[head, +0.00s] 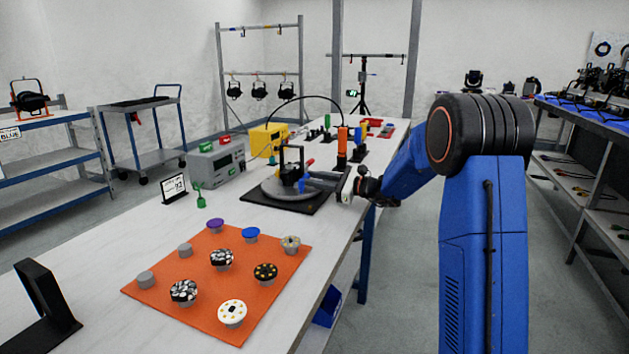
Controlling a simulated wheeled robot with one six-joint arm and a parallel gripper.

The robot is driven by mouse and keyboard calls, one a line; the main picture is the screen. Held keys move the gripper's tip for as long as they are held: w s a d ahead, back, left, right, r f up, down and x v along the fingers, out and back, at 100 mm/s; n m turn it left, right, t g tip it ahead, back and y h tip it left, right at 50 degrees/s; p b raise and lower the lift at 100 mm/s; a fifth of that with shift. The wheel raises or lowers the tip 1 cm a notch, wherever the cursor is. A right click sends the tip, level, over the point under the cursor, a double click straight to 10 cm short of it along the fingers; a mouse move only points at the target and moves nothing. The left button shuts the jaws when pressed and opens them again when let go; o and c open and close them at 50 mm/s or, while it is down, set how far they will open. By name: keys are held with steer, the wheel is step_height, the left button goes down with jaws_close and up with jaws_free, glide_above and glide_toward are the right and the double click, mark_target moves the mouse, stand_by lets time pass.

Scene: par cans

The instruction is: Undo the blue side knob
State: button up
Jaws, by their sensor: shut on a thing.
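A black yoke-shaped fixture (287,163) stands on a round grey turntable (268,193) on a black base. The blue side knob (302,187) shows as a small blue patch at the fixture's right side, partly hidden by my gripper. My gripper (309,181) reaches in from the right, level with the knob, and is shut on it. The fingertips are small and dark here, so the exact contact is hard to see.
An orange mat (205,325) in front holds several round knobs. A grey box with a display (222,160), a yellow case (268,139) and an orange cylinder (342,141) stand around the fixture. A black bracket (45,305) is at near left. White table surface (110,245) is clear at left.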

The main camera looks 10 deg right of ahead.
steer(key=o, duration=1.1)
steer(key=shift+d, duration=0.1)
steer(key=v, duration=1.7)
steer(key=shift+s, duration=0.15)
